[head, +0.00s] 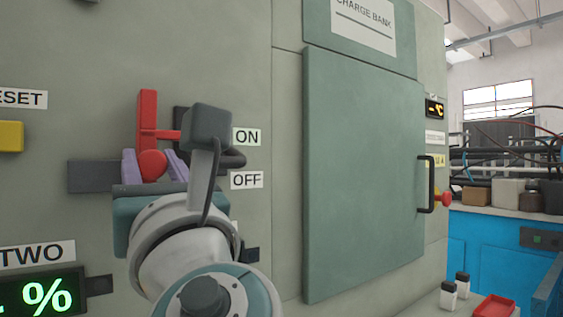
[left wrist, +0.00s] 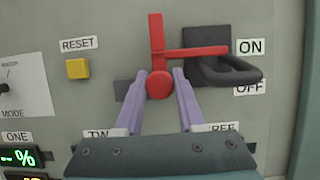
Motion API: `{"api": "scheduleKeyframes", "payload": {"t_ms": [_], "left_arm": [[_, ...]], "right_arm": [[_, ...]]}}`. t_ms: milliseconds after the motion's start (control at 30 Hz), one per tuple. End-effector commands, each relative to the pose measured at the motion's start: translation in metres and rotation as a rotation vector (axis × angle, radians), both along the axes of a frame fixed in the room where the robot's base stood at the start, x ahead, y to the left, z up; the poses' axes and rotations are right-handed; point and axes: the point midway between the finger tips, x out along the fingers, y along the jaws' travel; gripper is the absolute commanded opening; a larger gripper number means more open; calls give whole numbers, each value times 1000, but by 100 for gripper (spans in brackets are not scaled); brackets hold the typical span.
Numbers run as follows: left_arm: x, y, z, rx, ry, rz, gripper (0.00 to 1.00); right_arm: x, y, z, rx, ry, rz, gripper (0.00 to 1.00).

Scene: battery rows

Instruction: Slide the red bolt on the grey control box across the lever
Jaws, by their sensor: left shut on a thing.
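The red bolt (head: 147,110) is on the grey control box (head: 230,60). It has an upright red bar, a round knob and a thin rod running right. In the left wrist view the bolt's rod (left wrist: 195,52) overlaps the dark lever housing, above the lever. The black lever (head: 236,158) is a loop handle beside the ON and OFF labels; it also shows in the left wrist view (left wrist: 240,72). My left gripper (head: 152,164) has its purple fingers shut on the bolt's round knob (left wrist: 159,85). In the head view my wrist hides part of the rod and lever housing.
A yellow RESET button (head: 10,136) is to the left. A green cabinet door (head: 365,170) with a black handle (head: 427,185) stands to the right. A red tray (head: 494,307) and small bottles (head: 448,295) sit at the lower right.

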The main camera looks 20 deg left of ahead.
Motion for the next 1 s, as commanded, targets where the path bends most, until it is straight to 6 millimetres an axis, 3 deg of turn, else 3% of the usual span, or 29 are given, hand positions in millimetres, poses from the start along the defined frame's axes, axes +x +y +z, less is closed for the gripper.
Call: {"api": "scheduleKeyframes", "payload": {"t_ms": [33, 300, 633, 1000], "left_arm": [[2, -3, -1, 3, 6, -16, 41], [2, -2, -1, 2, 4, -11, 68], [-4, -7, -6, 0, 5, -8, 68], [-46, -57, -33, -2, 6, -11, 68]], "right_arm": [[0, 0, 0, 0, 0, 0, 0], [0, 1, 0, 4, 1, -2, 0], [0, 2, -3, 9, 1, -5, 0], [-1, 2, -17, 8, 3, -5, 0]]}}
